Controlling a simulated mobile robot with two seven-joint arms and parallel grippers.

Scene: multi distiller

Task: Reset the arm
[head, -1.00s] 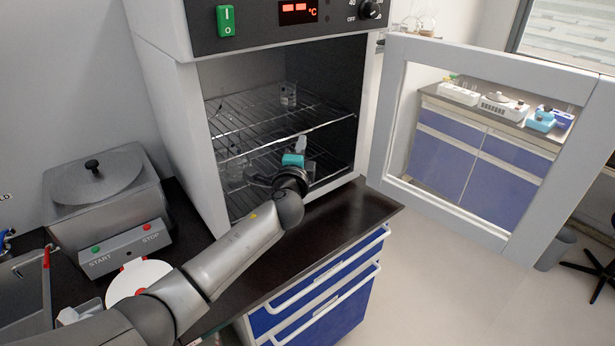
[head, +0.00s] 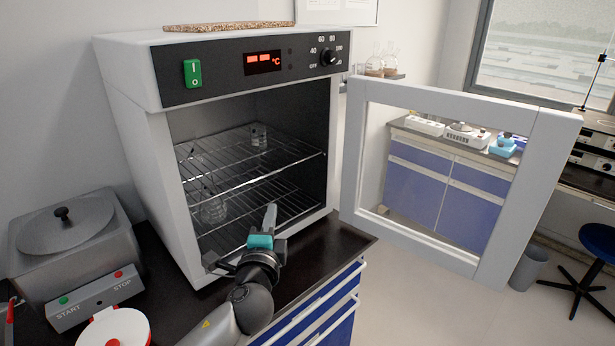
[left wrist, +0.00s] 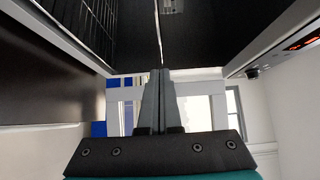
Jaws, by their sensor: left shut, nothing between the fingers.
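My left gripper (head: 269,218) is in front of the open oven's lower part in the head view. Its fingers are closed together with nothing between them. In the left wrist view the shut fingers (left wrist: 158,98) point ahead, with the dark oven interior above them. The oven (head: 130,130) has its glass-paned door (head: 350,165) swung open to the right. My right gripper is not in any view.
The water bath (head: 70,235) with START and STOP buttons stands left of the oven. A red and white round device (head: 115,328) is in front of it. The dark counter edge (head: 345,245) lies below the oven. A blue stool (head: 598,243) stands on the floor at the right.

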